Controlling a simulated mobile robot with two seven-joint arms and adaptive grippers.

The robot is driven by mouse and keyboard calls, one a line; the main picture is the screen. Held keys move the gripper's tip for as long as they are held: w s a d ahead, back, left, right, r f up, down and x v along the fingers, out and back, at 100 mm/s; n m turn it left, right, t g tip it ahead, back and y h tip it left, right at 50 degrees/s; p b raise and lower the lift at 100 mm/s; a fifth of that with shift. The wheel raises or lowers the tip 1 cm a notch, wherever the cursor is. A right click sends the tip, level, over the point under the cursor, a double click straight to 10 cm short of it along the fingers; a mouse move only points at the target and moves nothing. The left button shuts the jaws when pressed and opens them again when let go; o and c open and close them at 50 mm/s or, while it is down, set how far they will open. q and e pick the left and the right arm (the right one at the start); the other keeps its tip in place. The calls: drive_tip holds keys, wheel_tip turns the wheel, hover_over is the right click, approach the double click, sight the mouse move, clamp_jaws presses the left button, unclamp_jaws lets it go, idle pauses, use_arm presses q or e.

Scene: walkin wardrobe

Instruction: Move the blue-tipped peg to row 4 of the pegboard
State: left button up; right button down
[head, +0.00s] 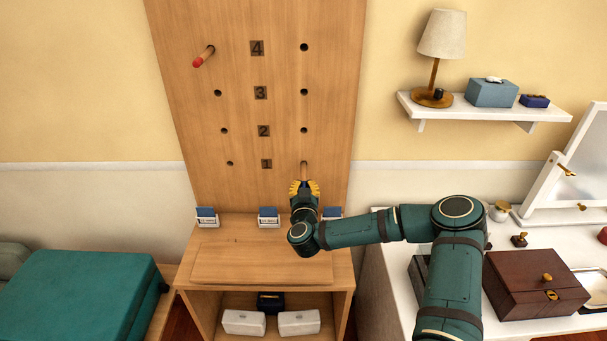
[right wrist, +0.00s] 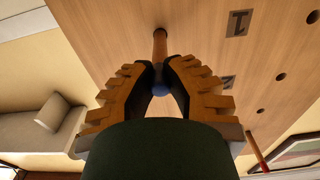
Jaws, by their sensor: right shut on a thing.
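The wooden pegboard (head: 330,110) stands upright, with rows marked 1 at the bottom to 4 at the top. The blue-tipped peg (head: 304,166) sticks out of the right hole of row 1. My right gripper (head: 304,186) is shut on its outer end; in the right wrist view the fingers (right wrist: 160,80) close around the blue tip (right wrist: 160,88), and the wooden shaft (right wrist: 160,48) meets the board. The right hole of row 4 (head: 304,47) is empty. A red-tipped peg (head: 203,57) sits in the left hole of row 4. My left gripper is not in view.
Rows 2 and 3 have empty holes on both sides. Small blue-and-white card holders (head: 268,218) line the ledge below the board. A wall shelf (head: 480,113) with a lamp (head: 440,50) is at the right, above a white dresser with a brown box (head: 530,285).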

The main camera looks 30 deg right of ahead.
drive_tip(key=shift+s+a, duration=0.1)
drive_tip(key=p+v, duration=0.1)
drive_tip(key=v, duration=0.6)
drive_tip(key=shift+p, duration=0.3)
idle(1.3)
drive_tip(key=shift+s+r, duration=0.1)
